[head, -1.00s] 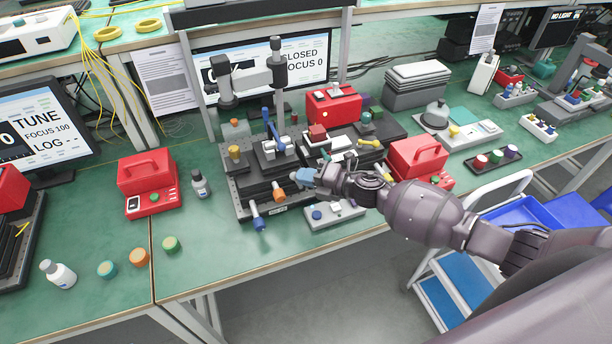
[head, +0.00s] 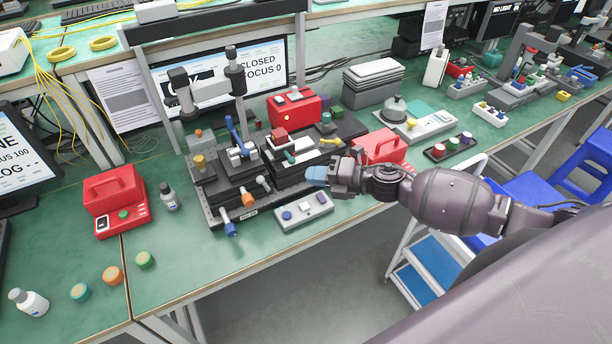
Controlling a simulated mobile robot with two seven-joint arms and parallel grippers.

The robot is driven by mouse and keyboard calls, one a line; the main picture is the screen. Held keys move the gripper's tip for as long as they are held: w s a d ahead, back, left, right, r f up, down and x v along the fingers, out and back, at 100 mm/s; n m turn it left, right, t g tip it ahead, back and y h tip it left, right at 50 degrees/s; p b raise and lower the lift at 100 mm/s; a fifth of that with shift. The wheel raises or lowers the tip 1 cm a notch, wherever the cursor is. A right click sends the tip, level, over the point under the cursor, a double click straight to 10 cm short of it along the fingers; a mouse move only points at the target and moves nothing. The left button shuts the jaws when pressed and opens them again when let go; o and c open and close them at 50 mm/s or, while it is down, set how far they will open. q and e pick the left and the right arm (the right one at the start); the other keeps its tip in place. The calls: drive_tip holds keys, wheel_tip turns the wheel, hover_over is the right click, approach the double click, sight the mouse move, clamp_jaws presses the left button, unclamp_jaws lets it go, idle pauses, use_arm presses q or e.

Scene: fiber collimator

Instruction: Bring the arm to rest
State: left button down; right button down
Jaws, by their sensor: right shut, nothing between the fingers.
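My right arm comes in from the lower right. Its right gripper (head: 318,176) is at the front right edge of the optical stage (head: 215,212), above the table's front part. Its blue-tipped fingers are shut with nothing visible between them. The fingers point left toward the stage's knobs, near a silver one, and I cannot tell whether they touch anything. The stage carries a blue lever, an orange knob (head: 247,200) and a blue knob (head: 229,228). My left gripper is not in view.
A grey control box (head: 304,212) lies just below the gripper. A red case (head: 385,147) stands behind the wrist. Bottles and coloured caps stand at the left of the green table (head: 190,262). Blue step stools (head: 435,262) stand beyond the front edge. A monitor (head: 262,68) is behind the stage.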

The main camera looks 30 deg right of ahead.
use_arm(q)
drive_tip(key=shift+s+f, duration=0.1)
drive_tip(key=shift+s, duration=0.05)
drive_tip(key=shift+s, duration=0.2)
